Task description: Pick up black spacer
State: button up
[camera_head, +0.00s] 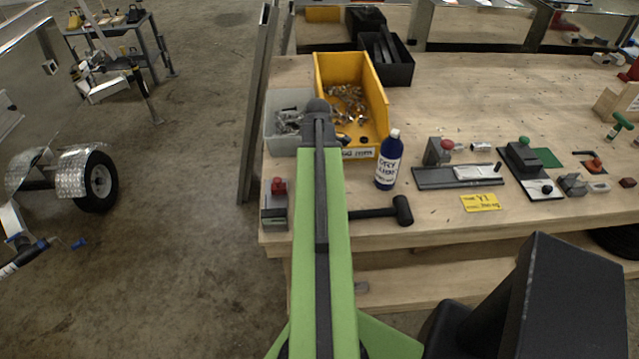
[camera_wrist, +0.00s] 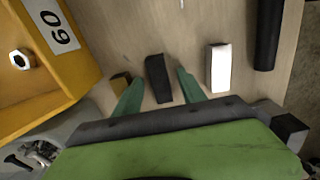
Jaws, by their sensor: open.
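In the wrist view a black block, the black spacer (camera_wrist: 156,70), stands on the wooden bench top. The two green fingers of my gripper (camera_wrist: 159,88) are open, one on each side of it. Narrow gaps show between the spacer and both fingers, so it is not gripped. In the head view the spacer and my fingertips are hidden behind my green arm.
A white block (camera_wrist: 217,68) lies right of the fingers, and a small brownish block (camera_wrist: 120,81) is close by the left finger. A yellow bin (camera_head: 378,95), a grey bin (camera_head: 282,143), a bottle (camera_head: 389,160) and a black mallet (camera_head: 402,210) surround the spot.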

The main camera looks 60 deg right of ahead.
jog(key=shift+r, duration=0.1)
jog(key=shift+c, duration=0.2)
grip_shut()
jog(key=shift+r, duration=0.1)
